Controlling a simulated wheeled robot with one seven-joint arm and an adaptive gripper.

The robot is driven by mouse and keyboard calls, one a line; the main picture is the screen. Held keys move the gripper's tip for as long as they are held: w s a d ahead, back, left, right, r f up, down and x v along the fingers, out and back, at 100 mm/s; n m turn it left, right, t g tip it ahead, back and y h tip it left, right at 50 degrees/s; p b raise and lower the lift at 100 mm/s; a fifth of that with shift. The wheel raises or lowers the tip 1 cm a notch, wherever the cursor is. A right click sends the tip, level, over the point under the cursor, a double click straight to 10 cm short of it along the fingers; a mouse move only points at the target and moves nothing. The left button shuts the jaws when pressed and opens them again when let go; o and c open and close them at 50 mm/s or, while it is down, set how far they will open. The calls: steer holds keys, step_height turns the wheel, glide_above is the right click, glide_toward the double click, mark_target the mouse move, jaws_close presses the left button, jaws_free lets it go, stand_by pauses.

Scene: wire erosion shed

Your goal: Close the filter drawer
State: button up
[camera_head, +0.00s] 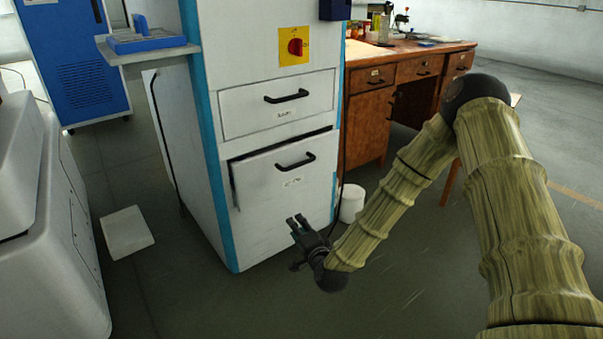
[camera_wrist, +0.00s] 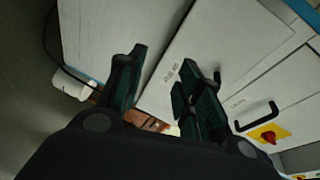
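The white cabinet (camera_head: 210,115) has two drawers with black handles. The lower drawer (camera_head: 262,172) stands partly open, with a dark gap along its top and left edges. Its label is too small to read in the head view. The upper drawer (camera_head: 245,112) looks shut. My gripper (camera_head: 297,221) is in front of the cabinet, below the lower drawer's handle (camera_head: 295,161), and looks empty. In the wrist view my gripper (camera_wrist: 157,73) has its fingers apart, facing the lower drawer front (camera_wrist: 188,48). Whether the fingertips touch the cabinet cannot be told.
A red and yellow switch (camera_head: 295,47) sits above the drawers. A white bin (camera_head: 351,203) stands right of the cabinet, near a wooden desk (camera_head: 370,115). A white machine (camera_head: 45,240) is at left, with a pale block (camera_head: 126,232) on the floor. The floor before the cabinet is clear.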

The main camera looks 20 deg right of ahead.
mark_target(301, 164)
steer(key=w+d+r+m+t+h+b, duration=0.15)
steer(key=w+d+r+m+t, duration=0.35)
steer(key=r, duration=0.6)
steer(key=shift+g+h, duration=0.45)
steer(key=shift+g, duration=0.15)
steer(key=w+b, duration=0.1)
steer(key=w, duration=0.2)
steer(key=w+b, duration=0.1)
steer(key=w, duration=0.3)
steer(key=w+d+r+b, duration=0.1)
steer(key=w, duration=0.3)
steer(key=shift+w+r+b, duration=0.1)
steer(key=shift+w+b, duration=0.15)
steer(key=shift+b, duration=0.1)
jaws_close()
